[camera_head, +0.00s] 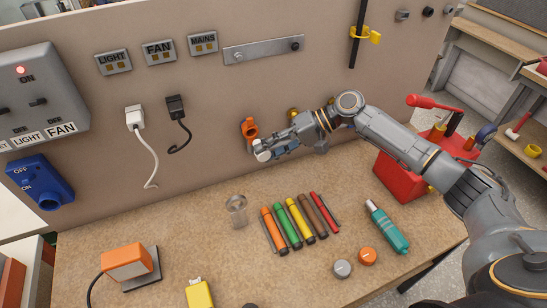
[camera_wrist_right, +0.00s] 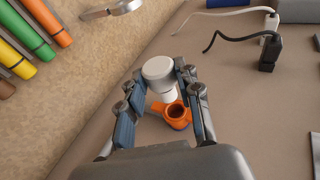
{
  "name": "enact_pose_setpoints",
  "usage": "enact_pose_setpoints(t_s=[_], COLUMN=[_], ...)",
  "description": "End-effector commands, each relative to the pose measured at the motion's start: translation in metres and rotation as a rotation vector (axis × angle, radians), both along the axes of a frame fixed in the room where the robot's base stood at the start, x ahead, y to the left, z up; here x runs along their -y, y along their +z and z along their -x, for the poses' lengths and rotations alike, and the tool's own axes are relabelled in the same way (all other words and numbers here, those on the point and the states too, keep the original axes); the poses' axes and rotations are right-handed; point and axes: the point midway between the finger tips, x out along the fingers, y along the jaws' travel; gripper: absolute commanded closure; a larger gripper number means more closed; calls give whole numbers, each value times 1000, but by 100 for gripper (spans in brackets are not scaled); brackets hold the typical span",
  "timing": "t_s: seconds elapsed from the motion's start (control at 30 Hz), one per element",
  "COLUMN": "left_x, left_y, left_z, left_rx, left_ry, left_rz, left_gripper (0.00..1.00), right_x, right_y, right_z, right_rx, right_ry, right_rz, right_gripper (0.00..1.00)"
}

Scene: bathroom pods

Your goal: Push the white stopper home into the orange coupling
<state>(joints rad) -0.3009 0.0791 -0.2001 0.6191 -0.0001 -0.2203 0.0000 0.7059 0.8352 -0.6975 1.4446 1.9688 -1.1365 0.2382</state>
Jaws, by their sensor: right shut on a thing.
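The white stopper (camera_head: 262,151) is held at the fingertips of my right gripper (camera_head: 274,148), in front of the wall panel. In the right wrist view the stopper (camera_wrist_right: 158,69) shows its round white head and a narrower stem between the two fingers of the gripper (camera_wrist_right: 159,82). The orange coupling (camera_head: 249,128) is mounted on the panel just behind and above the stopper. In the right wrist view the coupling (camera_wrist_right: 178,115) shows a dark, open mouth beside the stopper's stem. I cannot tell whether they touch. My left gripper is not in view.
A red toolbox (camera_head: 404,175) stands right, near my right arm. A white plug (camera_head: 135,118) and a black plug (camera_head: 176,108) are on the panel, left of the coupling.

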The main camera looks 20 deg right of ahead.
Motion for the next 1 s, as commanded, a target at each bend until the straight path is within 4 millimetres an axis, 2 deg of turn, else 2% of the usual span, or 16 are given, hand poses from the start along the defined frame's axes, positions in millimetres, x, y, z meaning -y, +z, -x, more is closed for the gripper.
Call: enact_pose_setpoints(t_s=[0.1, 0.3, 1.0], left_x=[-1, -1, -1], left_y=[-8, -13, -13], left_z=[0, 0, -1], left_rx=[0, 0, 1], left_ry=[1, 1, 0], left_rz=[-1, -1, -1], left_gripper=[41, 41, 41], right_x=[-1, -1, -1], right_y=[-1, -1, 0], right_z=[-12, -24, -27], right_rx=[3, 1, 0], right_ry=[-2, -1, 0], right_rz=[-2, 0, 0], right_gripper=[93, 93, 93])
